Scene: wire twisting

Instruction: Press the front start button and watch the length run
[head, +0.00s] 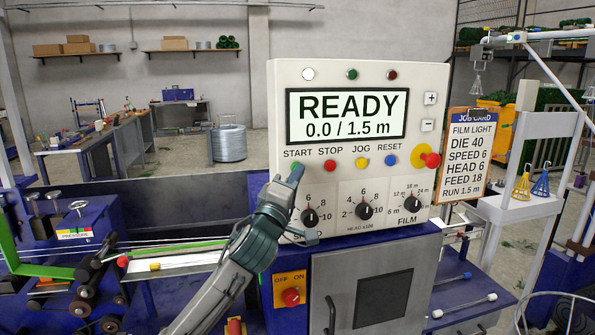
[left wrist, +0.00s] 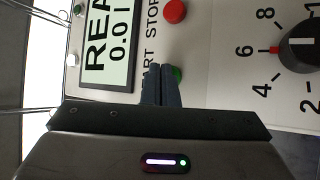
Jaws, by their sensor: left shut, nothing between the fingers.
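The white control panel (head: 440,75) stands in front of me; its display (head: 346,114) reads READY, 0.0 / 1.5 m. My left gripper (head: 298,172) is shut and empty, its tips at the START button below the display. In the left wrist view, the shut fingers (left wrist: 161,75) overlap the green START button (left wrist: 177,75), and part of it shows beside them. I cannot tell whether they touch it. The red STOP button (head: 330,165) is just right of the gripper, and it also shows in the left wrist view (left wrist: 174,11). My right gripper is not in view.
JOG (head: 361,163) and RESET (head: 390,160) buttons, then a red emergency knob (head: 432,160), lie to the right. Dials, including the film dial (head: 412,204), sit below. A job card (head: 467,155) reads RUN 1.5 m. Wires (head: 185,261) run behind my left arm.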

